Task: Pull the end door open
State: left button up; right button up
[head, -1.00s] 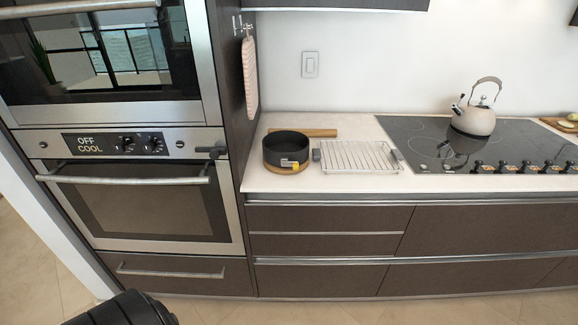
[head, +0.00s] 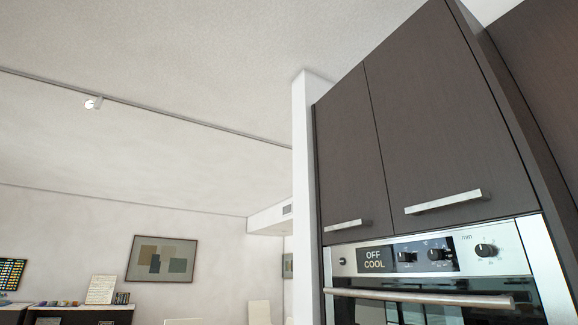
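Two dark brown cabinet doors sit side by side above the upper oven, both shut. The left door (head: 345,150) is the outer one, beside the white wall edge, with a silver bar handle (head: 347,226) near its bottom. The right door (head: 430,115) has a similar silver bar handle (head: 443,201) near its bottom. Neither of my grippers is in view, so nothing shows of what they hold.
The upper oven (head: 430,255) stands right below the doors, its panel reading OFF COOL and its bar handle (head: 425,297) sticking out. A white wall end (head: 303,200) borders the cabinet on the left. Open room space with a framed picture (head: 162,259) lies further left.

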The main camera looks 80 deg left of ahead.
aim_at(355, 207)
jog(key=u, duration=2.1)
